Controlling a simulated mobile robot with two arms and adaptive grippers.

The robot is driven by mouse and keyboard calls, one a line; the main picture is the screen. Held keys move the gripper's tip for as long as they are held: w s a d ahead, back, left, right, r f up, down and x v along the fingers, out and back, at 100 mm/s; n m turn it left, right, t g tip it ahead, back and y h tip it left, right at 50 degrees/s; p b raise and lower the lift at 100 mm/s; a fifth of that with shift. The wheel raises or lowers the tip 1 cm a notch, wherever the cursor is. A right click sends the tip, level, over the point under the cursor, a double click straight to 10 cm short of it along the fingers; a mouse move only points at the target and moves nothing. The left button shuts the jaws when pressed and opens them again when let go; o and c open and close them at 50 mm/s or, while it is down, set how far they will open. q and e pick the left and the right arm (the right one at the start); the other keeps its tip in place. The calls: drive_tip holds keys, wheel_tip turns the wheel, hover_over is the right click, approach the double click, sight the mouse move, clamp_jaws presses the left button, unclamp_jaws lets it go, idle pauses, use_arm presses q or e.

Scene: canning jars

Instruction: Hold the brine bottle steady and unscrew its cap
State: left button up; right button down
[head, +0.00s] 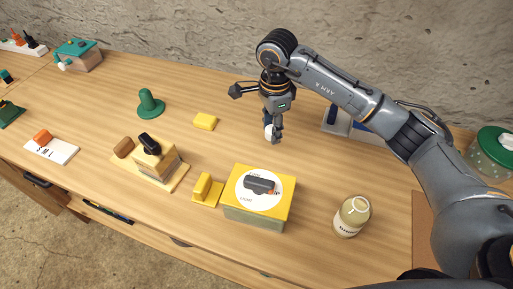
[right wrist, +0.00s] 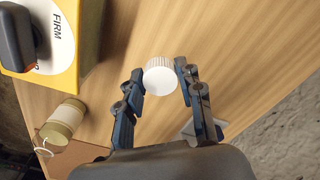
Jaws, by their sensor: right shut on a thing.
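The brine bottle (head: 351,216) stands upright on the table, right of a yellow box, with its pale round mouth showing and no cap on it. It also shows in the right wrist view (right wrist: 66,117). The white ribbed cap (right wrist: 160,76) is between the fingertips of my right gripper (right wrist: 160,88), which is shut on it. In the head view my right gripper (head: 273,134) holds the cap (head: 268,132) behind and left of the bottle, apart from it. No gripper holds the bottle. My left gripper is not in view.
A yellow box (head: 259,215) with a dark knob on a FIRM label stands left of the bottle. A yellow block (head: 205,121), a green knob-shaped thing (head: 150,104) and a wooden stamp stand (head: 155,168) are farther left. A green-lidded jar (head: 492,150) stands right. Bare table surrounds the gripper.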

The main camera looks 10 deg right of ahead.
sight(270, 158)
wheel_tip(270, 158, down, 9)
drive_tip(key=shift+a+f+p, duration=0.1)
drive_tip(key=shift+p, duration=1.15)
drive_tip(key=shift+w+f, duration=0.1)
drive_tip(key=shift+f, duration=0.25)
drive_tip(key=shift+f, duration=0.2)
drive_tip(key=c, duration=0.9)
unclamp_jaws()
drive_tip(key=shift+o, duration=0.2)
drive_tip(key=shift+r, duration=0.1)
